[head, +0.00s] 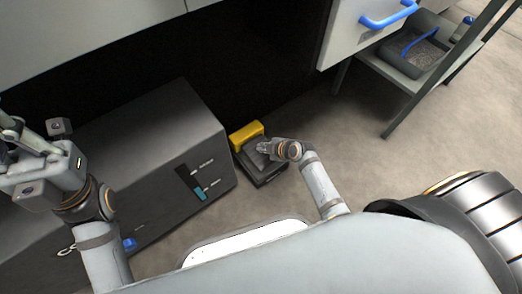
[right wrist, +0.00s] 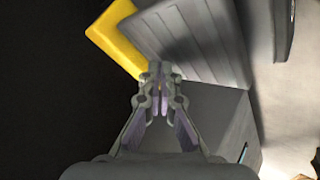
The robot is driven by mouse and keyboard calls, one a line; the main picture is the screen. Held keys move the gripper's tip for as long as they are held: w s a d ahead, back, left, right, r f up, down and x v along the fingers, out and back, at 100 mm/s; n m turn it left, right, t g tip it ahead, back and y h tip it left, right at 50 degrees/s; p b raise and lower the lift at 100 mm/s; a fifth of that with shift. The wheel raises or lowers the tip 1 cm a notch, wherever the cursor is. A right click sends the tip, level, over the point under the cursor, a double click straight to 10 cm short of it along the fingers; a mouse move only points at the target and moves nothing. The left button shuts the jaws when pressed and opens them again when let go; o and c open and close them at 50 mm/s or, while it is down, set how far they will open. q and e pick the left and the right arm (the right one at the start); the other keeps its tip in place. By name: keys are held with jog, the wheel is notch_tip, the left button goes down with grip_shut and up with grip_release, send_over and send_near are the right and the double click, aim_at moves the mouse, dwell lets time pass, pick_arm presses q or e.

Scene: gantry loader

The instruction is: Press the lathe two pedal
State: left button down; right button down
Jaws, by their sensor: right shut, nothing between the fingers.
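The pedal (head: 262,172) is a dark ribbed plate on the floor with a yellow guard (head: 246,136) at its back. It stands beside the right end of the grey tank. My right gripper (head: 263,148) is shut and empty over the pedal; I cannot tell if it touches. In the right wrist view the ribbed pedal (right wrist: 200,40) and yellow guard (right wrist: 118,38) lie beyond the shut fingertips (right wrist: 158,72). My left arm is at the left edge of the head view, its gripper (head: 22,150) over the tank; its fingers do not show clearly.
The grey tank (head: 130,150) with a level gauge (head: 192,182) fills the left. The machine front with a blue handle (head: 390,16) is above. A cart (head: 385,80) with a dark bin (head: 415,52) stands at the upper right. The floor right of the pedal is clear.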

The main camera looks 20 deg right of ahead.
jog(key=shift+r+p, duration=2.5)
jog(key=shift+r, duration=0.1)
jog(key=shift+f, duration=0.1)
